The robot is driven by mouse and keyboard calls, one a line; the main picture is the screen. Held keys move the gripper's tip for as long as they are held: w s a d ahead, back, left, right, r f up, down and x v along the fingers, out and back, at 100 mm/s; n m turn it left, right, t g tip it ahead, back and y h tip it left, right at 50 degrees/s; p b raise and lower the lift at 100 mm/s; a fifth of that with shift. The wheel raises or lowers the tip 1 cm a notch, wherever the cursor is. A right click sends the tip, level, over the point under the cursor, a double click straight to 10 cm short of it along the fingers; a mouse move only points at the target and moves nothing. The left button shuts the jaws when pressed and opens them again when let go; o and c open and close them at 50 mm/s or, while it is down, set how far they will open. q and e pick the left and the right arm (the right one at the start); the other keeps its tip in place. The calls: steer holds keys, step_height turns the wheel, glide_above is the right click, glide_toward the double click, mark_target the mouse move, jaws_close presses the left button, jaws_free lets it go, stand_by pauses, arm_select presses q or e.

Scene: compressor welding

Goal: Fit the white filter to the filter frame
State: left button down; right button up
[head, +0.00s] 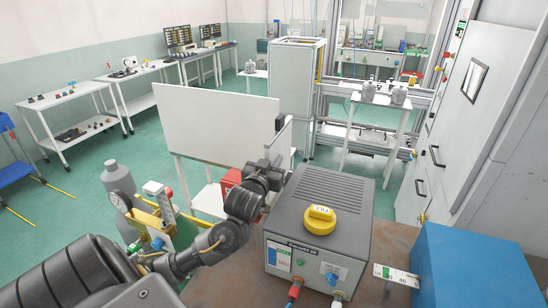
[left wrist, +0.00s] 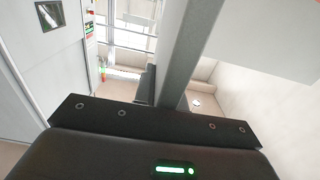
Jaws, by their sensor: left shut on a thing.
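The white filter (head: 215,120), a large flat white panel, stands upright left of the middle in the head view. Part of a pale panel (left wrist: 275,30) shows at the top right of the left wrist view. My left gripper (head: 279,133) is at the filter's right edge and is shut on it; the fingers partly hide the contact. In the left wrist view a grey bar (left wrist: 190,50) rises from the gripper. I cannot pick out the filter frame for certain. My right gripper is not in view.
A grey welding box (head: 318,225) with a yellow knob stands close in front, right of my left arm. A blue box (head: 470,265) is at the right. A gas bottle (head: 118,178) stands left. A tall white cabinet (head: 297,80) is behind. Green floor is open at the left.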

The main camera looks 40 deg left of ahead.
arm_select(q)
steer(key=shift+w+d+f, duration=0.1)
steer(key=shift+w+f, duration=0.1)
steer(key=shift+f, duration=0.3)
steer(key=shift+w+f, duration=0.2)
steer(key=shift+f, duration=0.3)
steer(key=shift+s, duration=0.1)
steer(key=shift+f, duration=0.1)
